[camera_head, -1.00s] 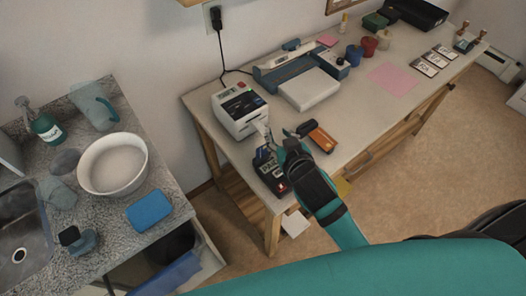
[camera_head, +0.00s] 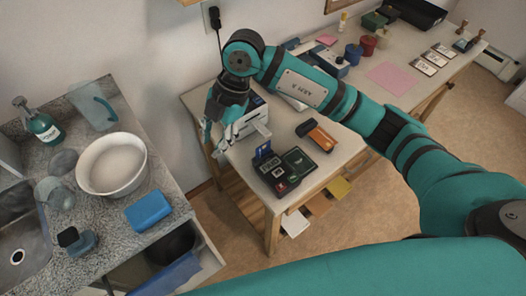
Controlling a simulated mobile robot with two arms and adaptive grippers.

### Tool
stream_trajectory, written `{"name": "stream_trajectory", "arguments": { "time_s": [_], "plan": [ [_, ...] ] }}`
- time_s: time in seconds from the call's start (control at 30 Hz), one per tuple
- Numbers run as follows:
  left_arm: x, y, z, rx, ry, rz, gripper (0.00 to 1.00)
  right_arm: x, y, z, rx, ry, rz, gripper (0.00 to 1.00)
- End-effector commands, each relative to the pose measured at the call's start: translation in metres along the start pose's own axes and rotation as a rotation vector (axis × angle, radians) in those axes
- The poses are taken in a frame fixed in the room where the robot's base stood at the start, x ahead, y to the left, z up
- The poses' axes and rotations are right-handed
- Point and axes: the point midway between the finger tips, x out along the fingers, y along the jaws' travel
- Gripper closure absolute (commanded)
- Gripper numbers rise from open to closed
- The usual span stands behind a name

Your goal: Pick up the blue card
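The blue card (camera_head: 264,150) stands upright at the back of a black card terminal (camera_head: 273,188) near the front left corner of the long table. My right gripper (camera_head: 216,146) hangs to the left of the card, over the table's left edge beside the white printer. Its fingers look spread, with nothing clearly between them, and are apart from the card. My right arm reaches across the table from the right and hides part of the table. My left gripper is not in view.
The white printer (camera_head: 256,119) is partly hidden behind my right gripper. An orange and black device (camera_head: 319,136) lies right of the terminal. A granite counter (camera_head: 112,222) with a white bowl (camera_head: 111,164) and a blue sponge (camera_head: 148,210) stands at left.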

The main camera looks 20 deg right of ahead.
Motion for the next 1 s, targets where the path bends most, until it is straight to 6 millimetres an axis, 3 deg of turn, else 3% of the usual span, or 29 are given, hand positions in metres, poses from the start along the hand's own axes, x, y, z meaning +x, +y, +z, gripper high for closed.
{"name": "stream_trajectory", "arguments": {
  "time_s": [0.03,0.13,0.23,0.33,0.6,1.0],
  "plan": [
    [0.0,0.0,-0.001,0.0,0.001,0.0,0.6,-0.014,-0.004,0.027,0.06,-0.129,-0.047,0.7],
    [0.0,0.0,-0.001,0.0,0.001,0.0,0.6,-0.039,-0.016,0.069,0.186,-0.335,-0.115,0.7],
    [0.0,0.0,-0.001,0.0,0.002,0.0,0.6,-0.058,-0.023,0.09,0.268,-0.456,-0.145,0.7],
    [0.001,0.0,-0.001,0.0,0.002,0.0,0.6,-0.061,-0.028,0.1,0.302,-0.501,-0.158,0.7],
    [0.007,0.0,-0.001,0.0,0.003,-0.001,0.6,-0.015,-0.041,0.121,0.307,-0.499,-0.164,0.7],
    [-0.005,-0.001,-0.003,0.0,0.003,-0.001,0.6,0.038,-0.054,0.15,0.303,-0.502,-0.159,0.7]
  ]
}}
